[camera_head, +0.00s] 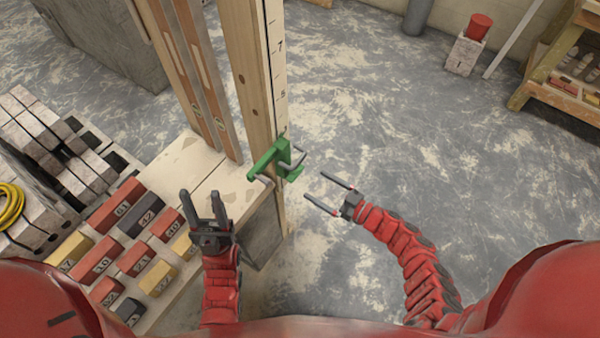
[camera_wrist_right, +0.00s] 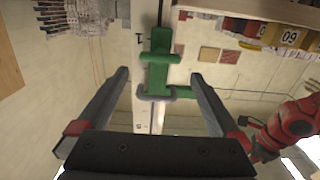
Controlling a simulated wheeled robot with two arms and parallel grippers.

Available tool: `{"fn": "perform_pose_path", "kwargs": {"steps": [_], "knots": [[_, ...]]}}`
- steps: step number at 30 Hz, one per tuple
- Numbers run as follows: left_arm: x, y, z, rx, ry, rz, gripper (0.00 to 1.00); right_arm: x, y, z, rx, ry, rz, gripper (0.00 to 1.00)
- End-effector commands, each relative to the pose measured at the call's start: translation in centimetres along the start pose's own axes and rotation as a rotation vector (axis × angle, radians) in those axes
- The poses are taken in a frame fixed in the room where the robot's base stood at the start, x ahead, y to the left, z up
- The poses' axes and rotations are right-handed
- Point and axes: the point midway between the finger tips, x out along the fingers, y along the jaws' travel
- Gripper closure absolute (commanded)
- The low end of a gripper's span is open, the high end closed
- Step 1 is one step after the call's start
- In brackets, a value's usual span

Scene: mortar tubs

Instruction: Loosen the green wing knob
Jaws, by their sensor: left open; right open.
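A green clamp-like piece (camera_head: 268,161) with grey curved bars sits on the side of a tall wooden post (camera_head: 252,65) with a number scale. I cannot tell which part of it is the wing knob. In the right wrist view the green piece (camera_wrist_right: 159,68) and a grey bar (camera_wrist_right: 154,97) show between my fingers, beyond the tips. My right gripper (camera_head: 314,185) is open and empty, just right of the green piece and apart from it. My left gripper (camera_head: 200,192) is open and empty, left of and below it, over the bench edge.
Numbered red, yellow and dark blocks (camera_head: 110,213) lie on the pale bench (camera_head: 205,185) at left. Grey stacked blocks and a yellow coil (camera_head: 10,203) are further left. A wooden shelf (camera_head: 560,70) and a red tub (camera_head: 479,26) stand far right.

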Motion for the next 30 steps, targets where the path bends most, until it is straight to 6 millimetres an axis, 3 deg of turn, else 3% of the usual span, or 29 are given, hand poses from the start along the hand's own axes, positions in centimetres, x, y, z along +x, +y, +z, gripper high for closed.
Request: {"fn": "perform_pose_path", "kwargs": {"steps": [3, 9, 15, 24, 30], "knots": [[0.4, 0.0, -0.1, 0.000, 0.000, 0.000, 0.50, 3.0, 0.0, -0.3, 0.000, 0.004, -0.002, 0.00], [0.4, 0.0, -0.1, 0.000, 0.000, 0.000, 0.50, 6.0, 0.0, -0.1, -0.001, 0.003, 0.001, 0.00], [0.4, 0.0, -0.1, 0.000, 0.000, 0.000, 0.50, 7.3, -0.1, 0.0, 0.000, 0.001, -0.001, 0.00], [0.4, 0.0, -0.1, 0.000, 0.000, 0.000, 0.50, 7.5, -0.1, 0.0, 0.000, 0.001, -0.001, 0.00], [0.4, 0.0, -0.1, 0.000, 0.000, 0.000, 0.50, 7.5, -0.1, 0.0, -0.001, 0.001, -0.001, 0.36]]}}
